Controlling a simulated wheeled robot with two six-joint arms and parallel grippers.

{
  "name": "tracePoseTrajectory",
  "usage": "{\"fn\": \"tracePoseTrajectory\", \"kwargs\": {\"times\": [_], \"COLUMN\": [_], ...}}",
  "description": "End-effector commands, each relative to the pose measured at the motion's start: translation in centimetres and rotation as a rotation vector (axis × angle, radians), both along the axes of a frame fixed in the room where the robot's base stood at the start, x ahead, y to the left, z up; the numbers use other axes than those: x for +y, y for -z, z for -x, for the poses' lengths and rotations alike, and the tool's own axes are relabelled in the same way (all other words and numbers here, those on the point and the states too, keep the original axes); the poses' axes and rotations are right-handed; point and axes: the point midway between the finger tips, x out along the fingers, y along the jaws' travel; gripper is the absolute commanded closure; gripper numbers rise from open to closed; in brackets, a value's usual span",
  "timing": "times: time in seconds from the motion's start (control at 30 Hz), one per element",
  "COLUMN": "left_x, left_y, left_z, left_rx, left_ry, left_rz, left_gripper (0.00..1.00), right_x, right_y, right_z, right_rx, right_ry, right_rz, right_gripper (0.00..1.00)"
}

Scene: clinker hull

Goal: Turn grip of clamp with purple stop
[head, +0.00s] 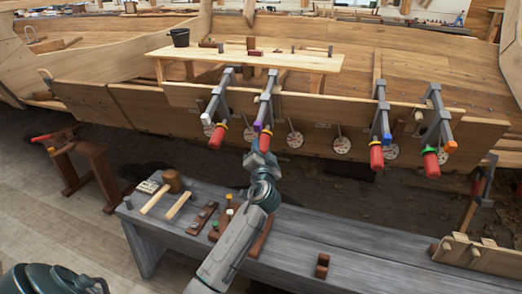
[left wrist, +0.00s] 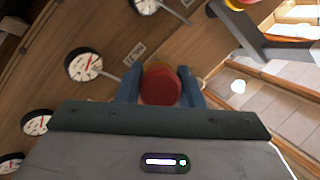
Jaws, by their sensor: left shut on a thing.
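The clamp with the purple stop (head: 257,126) hangs on the hull's plank edge, second from the left in the head view. Its grey bar (head: 269,88) runs up over the edge. Its red grip (head: 265,141) points down toward me. My left gripper (head: 262,149) comes up from below and is shut on this grip. In the left wrist view the round red end of the grip (left wrist: 160,86) sits between the two blue fingers of my left gripper (left wrist: 160,92). The fingers partly hide its sides. My right gripper is not in view.
Clamps with a white stop (head: 206,118), a blue stop (head: 387,138) and an orange stop (head: 450,146) hang along the same edge. Several round dials (head: 343,145) hang below it. A grey bench (head: 365,240) with mallet and blocks stands under my left arm.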

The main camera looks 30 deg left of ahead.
Motion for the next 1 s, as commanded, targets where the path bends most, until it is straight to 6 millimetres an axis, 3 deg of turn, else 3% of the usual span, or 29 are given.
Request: {"fn": "tracePoseTrajectory", "kwargs": {"times": [0.03, 0.1, 0.13, 0.47, 0.67, 1.0], "left_x": [0.0, 0.0, 0.0, -0.2, -2.1, -5.7], "left_y": [0.0, 0.0, 0.0, 0.2, 0.7, 1.4], "left_z": [0.0, 0.0, 0.0, 0.3, 2.7, 7.7], "left_rx": [0.001, 0.001, 0.0, 0.001, 0.0, 0.001], "left_ry": [0.001, 0.001, 0.001, 0.002, 0.002, 0.002], "left_rz": [0.0, 0.0, 0.001, 0.001, 0.003, 0.004], "left_gripper": [0.6, 0.47, 0.44, 0.44, 0.44, 0.44], "right_x": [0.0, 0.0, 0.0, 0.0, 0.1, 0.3], "right_y": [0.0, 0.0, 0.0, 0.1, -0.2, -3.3], "right_z": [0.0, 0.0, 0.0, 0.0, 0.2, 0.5], "right_rx": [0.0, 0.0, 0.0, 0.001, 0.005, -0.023], "right_ry": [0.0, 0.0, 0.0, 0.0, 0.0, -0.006], "right_rz": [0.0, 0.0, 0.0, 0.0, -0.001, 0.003], "right_gripper": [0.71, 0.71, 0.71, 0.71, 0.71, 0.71]}}
